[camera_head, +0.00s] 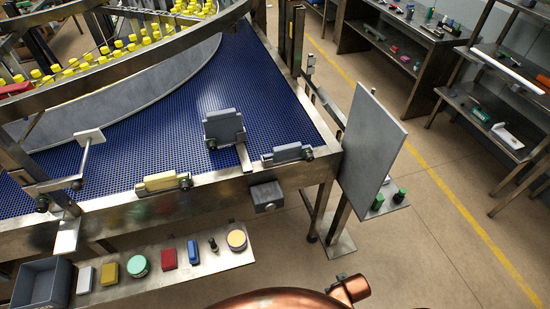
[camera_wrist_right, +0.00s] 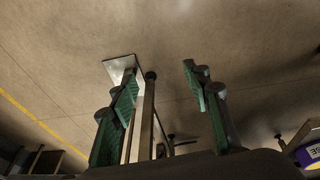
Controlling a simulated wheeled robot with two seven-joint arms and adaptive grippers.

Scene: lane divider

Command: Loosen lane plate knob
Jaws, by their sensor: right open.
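In the head view a small grey lane plate (camera_head: 224,127) stands over the blue belt (camera_head: 180,90), with a metal arm (camera_head: 244,157) running from it to the near rail. A small dark knob shows at its lower left (camera_head: 211,144). A dark round knob (camera_head: 308,153) sits by a grey block at the rail's right end, and another (camera_head: 186,183) by a yellow block. I cannot tell which knob belongs to the plate's clamp. My right gripper (camera_wrist_right: 160,74), with green pads, is open and empty in the right wrist view. My left gripper is not in view.
A metal leg (camera_wrist_right: 147,115) with a foot plate (camera_wrist_right: 122,68) stands beyond my right fingers. A large grey panel (camera_head: 372,148) rises at the conveyor's right end. A front shelf (camera_head: 205,262) holds several small items and a grey bin (camera_head: 42,284). Floor is open to the right.

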